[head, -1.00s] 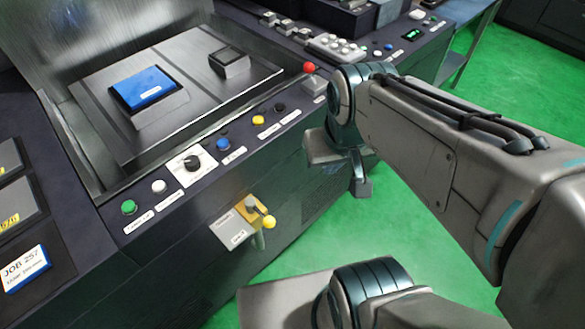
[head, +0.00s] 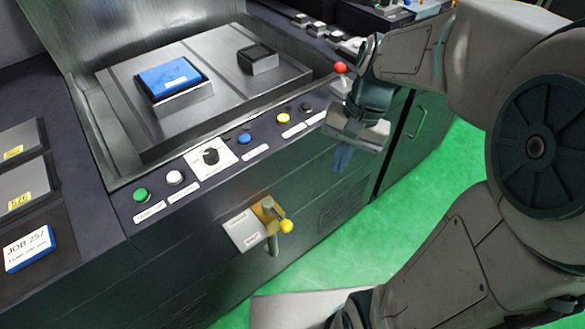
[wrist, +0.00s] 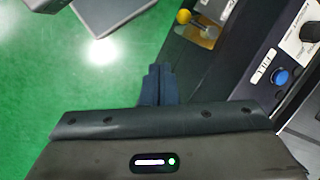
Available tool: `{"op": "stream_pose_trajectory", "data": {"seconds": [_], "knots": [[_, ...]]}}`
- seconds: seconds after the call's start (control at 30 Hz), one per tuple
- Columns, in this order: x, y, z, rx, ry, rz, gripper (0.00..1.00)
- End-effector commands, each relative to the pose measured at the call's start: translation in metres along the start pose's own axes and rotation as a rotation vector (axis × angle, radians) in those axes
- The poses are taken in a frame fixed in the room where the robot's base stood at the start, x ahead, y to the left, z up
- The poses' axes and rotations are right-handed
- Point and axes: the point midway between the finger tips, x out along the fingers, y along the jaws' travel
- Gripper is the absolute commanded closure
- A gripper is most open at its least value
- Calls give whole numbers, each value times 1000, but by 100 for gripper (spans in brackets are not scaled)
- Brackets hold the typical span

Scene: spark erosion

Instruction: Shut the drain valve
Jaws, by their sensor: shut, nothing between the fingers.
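The drain valve (head: 267,212) is a small brass body on the machine's dark front panel, with a lever ending in a yellow ball (head: 287,226) and a grey spout below. The ball sits to the lower right of the body. A label plate (head: 243,231) is to its left; its text is too small to read. My gripper (head: 342,158) is shut and empty, pointing down in front of the panel, up and right of the valve. In the wrist view the shut fingers (wrist: 158,84) are apart from the yellow ball (wrist: 183,16), which shows at the top.
Above the valve, a sloped row holds a green button (head: 141,195), a black dial (head: 211,156), a blue button (head: 244,138), a yellow button (head: 284,118) and a red knob (head: 340,68). A tank with a blue block (head: 168,76) lies behind. Green floor (head: 410,215) is open in front.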

Motion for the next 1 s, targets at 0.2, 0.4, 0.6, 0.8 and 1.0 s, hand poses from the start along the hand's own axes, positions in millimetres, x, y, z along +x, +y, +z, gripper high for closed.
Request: {"op": "stream_pose_trajectory", "data": {"seconds": [0.2,0.4,0.6,0.8,1.0], "knots": [[50,-18,-44,240,-203,-5,100],[74,-28,-66,372,-306,7,100],[79,-32,-72,411,-335,11,100],[79,-32,-71,411,-335,11,100],[85,-32,-69,410,-336,12,100]]}}
